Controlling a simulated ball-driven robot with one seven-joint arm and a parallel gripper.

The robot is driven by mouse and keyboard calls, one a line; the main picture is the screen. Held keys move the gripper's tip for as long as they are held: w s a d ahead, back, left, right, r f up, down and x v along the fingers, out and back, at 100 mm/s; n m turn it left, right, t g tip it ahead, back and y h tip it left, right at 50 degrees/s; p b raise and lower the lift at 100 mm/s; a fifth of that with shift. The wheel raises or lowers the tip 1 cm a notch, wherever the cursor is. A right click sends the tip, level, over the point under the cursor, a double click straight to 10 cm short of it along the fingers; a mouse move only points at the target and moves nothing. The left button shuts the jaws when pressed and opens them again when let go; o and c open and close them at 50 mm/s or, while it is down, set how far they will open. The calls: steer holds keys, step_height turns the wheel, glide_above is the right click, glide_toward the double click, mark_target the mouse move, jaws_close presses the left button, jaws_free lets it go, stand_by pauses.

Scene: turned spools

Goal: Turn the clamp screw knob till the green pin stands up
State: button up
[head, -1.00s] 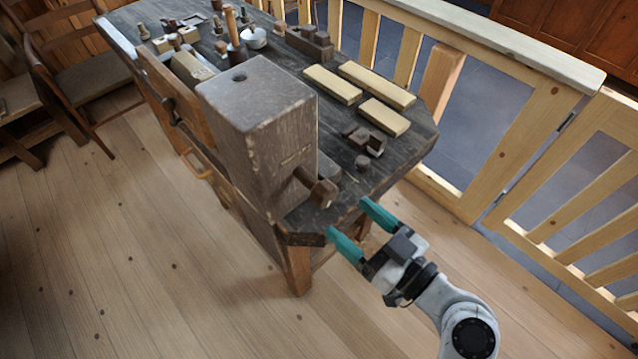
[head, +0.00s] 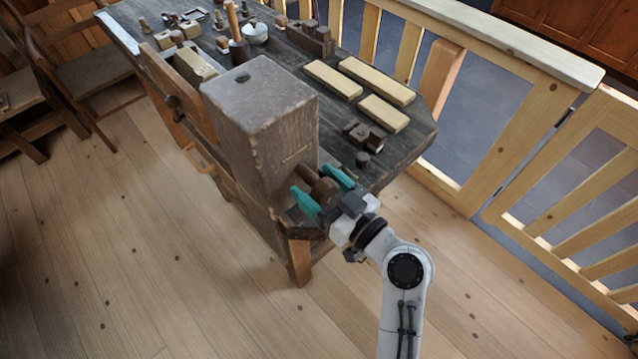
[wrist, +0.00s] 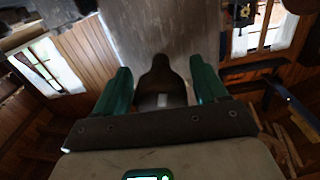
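The clamp screw knob (head: 323,189) is dark brown wood on a short shaft out of the side of a big grey-brown wooden block (head: 262,130). My gripper (head: 316,185) is open, with one teal finger on either side of the knob. In the wrist view the knob (wrist: 161,82) sits between the two fingers, with a gap on each side. It has a small pale mark near its end. I cannot make out a green pin in either view.
The block stands at the near end of a dark workbench (head: 411,146). Pale wooden boards (head: 376,82) and small dark wooden pieces (head: 365,137) lie behind it. A wooden railing (head: 520,165) runs along the right. The floor in front is clear.

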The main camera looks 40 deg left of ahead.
steer(key=c, duration=0.8)
steer(key=shift+m+b, duration=0.3)
steer(key=shift+m, duration=0.3)
steer(key=shift+c, duration=0.2)
steer(key=shift+s+m, duration=0.1)
steer(key=shift+m, duration=1.5)
steer(key=o, duration=0.9)
steer(key=shift+o, duration=0.2)
steer(key=d+b, duration=0.2)
steer(key=d, duration=0.8)
steer(key=shift+s+d, duration=0.4)
